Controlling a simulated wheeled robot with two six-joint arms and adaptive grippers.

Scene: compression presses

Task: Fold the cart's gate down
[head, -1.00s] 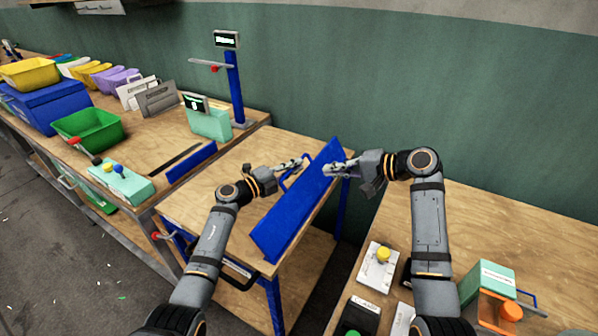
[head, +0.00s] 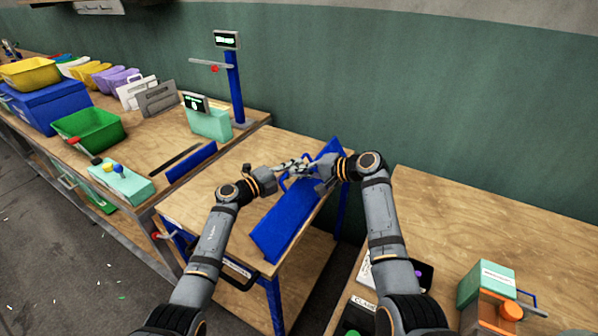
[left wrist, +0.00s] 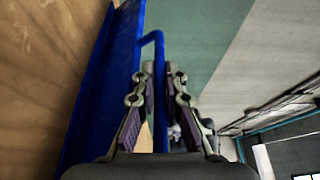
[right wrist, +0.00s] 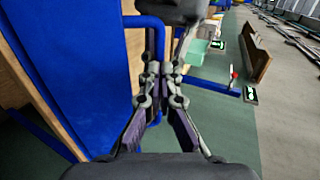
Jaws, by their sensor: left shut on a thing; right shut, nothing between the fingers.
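The cart's blue gate (head: 283,222) stands tilted along the right edge of the cart's wooden top (head: 222,178). It fills the left of the left wrist view (left wrist: 98,85) and of the right wrist view (right wrist: 82,65). My left gripper (head: 298,163) is shut on the gate's blue handle (left wrist: 159,75), a thin bar between its fingers. My right gripper (right wrist: 160,72) is shut and empty, close beside the handle and my left gripper. In the head view it reaches over the gate's upper part; its fingertips are partly hidden among the left fingers there.
A workbench on the left holds a green bin (head: 88,130), a mint control box (head: 122,180) and a blue scale post (head: 236,88). A wooden table (head: 455,225) on the right carries a mint and orange device (head: 487,285). A green wall stands behind.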

